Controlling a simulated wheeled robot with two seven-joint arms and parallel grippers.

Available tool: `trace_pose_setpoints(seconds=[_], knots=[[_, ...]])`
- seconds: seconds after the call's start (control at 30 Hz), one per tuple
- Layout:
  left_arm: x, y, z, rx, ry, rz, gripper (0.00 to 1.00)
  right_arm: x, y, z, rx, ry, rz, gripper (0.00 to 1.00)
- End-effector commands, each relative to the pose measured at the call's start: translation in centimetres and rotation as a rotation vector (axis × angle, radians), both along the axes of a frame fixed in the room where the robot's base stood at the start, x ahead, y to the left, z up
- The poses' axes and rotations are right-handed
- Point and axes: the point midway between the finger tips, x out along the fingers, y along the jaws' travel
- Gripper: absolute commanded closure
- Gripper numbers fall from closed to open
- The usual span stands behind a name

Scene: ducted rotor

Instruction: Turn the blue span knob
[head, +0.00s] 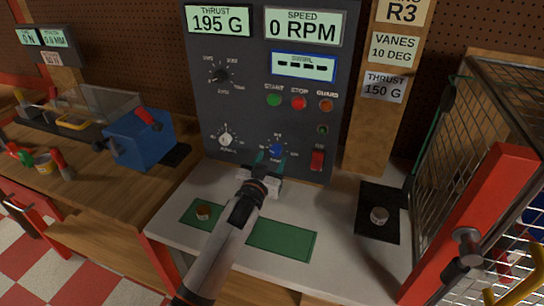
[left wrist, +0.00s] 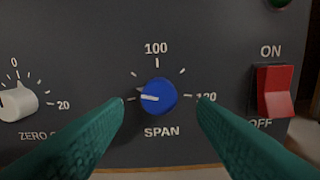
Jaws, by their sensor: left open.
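The blue span knob (head: 277,149) is on the lower part of the dark control panel (head: 240,105). In the left wrist view the blue span knob (left wrist: 160,97) sits near the centre above the word SPAN, its white mark pointing left, roughly at the left tick. My left gripper (head: 271,160) is open in front of the panel. Its teal fingers in the left wrist view (left wrist: 160,106) stand to the left and right of the knob, with visible gaps. I cannot tell how far the tips are from the panel. My right gripper is not in view.
A white zero knob (left wrist: 18,102) is left of the span knob, and a red ON/OFF switch (left wrist: 274,92) is to its right. Below is a white bench (head: 180,228) with a green mat (head: 285,240). A mesh cage with a red post (head: 480,215) stands at the right.

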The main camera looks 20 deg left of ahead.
Motion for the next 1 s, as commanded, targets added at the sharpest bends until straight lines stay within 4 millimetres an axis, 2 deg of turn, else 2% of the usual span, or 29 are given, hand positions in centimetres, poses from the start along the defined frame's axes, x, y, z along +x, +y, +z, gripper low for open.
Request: trace_pose_setpoints(seconds=[0.03,0.13,0.5,0.77,0.87,1.0], knots=[[0.6,0.0,0.1,0.000,-0.001,0.000,0.48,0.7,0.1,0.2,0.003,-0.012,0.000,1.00],[1.4,0.0,0.1,0.001,0.000,0.000,0.48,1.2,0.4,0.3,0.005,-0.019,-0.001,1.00],[1.8,-0.1,0.0,0.001,0.001,0.000,0.48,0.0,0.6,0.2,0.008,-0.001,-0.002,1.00],[1.8,-0.1,0.0,0.001,0.001,0.000,0.90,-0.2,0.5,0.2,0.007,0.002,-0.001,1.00],[1.8,-0.1,0.0,0.012,0.001,0.000,0.93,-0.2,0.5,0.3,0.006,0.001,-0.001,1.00],[1.9,0.0,0.1,0.130,-0.004,0.001,0.93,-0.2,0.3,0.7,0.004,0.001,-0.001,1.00]])
